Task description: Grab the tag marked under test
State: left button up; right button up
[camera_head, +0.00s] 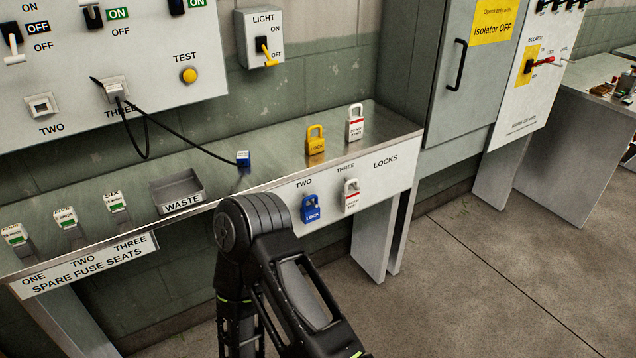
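No fingertips of either gripper show.
A blue lock (311,208) hangs under TWO, just left of the tag. A yellow lock (315,140) stands on the metal shelf (275,155). A waste tray (178,189), a blue plug on a black cable (243,158) and several fuses are further left. The floor at right is clear.

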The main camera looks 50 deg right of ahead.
aim_at(351, 197)
jog(key=z, duration=1.95)
jog(key=i+l+u, duration=0.1)
jog(key=l, duration=0.25)
jog(key=i+l, duration=0.25)
jog(key=l, duration=0.15)
jog(key=i+l+u, duration=0.15)
jog(key=l, duration=0.25)
jog(key=i+l+u, duration=0.1)
jog(key=l, duration=0.3)
jog(key=i+l+u, duration=0.1)
jog(key=i+l, duration=0.15)
jog(key=l, duration=0.15)
jog(key=i+l, duration=0.15)
jog(key=l, duration=0.3)
jog(key=i+l+u, duration=0.15)
jog(key=l, duration=0.25)
jog(key=l+u, duration=0.1)
jog(key=l, duration=0.35)
jog(key=i, duration=0.05)
